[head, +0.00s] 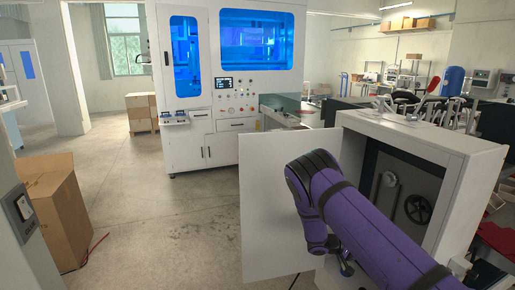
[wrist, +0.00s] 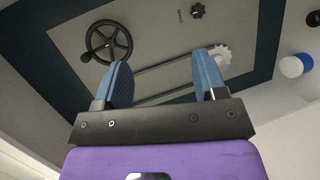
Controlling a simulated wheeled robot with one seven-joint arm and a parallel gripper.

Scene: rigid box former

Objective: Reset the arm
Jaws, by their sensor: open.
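My purple arm reaches from the lower right of the head view toward the front of a white cabinet, beside its open door panel (head: 283,205). My gripper (wrist: 165,82) shows in the wrist view with its two blue fingers apart and nothing between them. Beyond the fingers is the cabinet's recessed grey panel (wrist: 160,45). It carries a black handwheel (wrist: 108,42), a small black knob (wrist: 197,11) and a pale toothed wheel (wrist: 221,54). The handwheel also shows in the head view (head: 418,209). The fingertips are hidden or too small to tell in the head view.
The white cabinet (head: 465,150) stands close at the right. A large white machine with blue windows (head: 226,150) stands behind. A cardboard box (head: 58,205) is at the left. The concrete floor (head: 165,215) between is clear.

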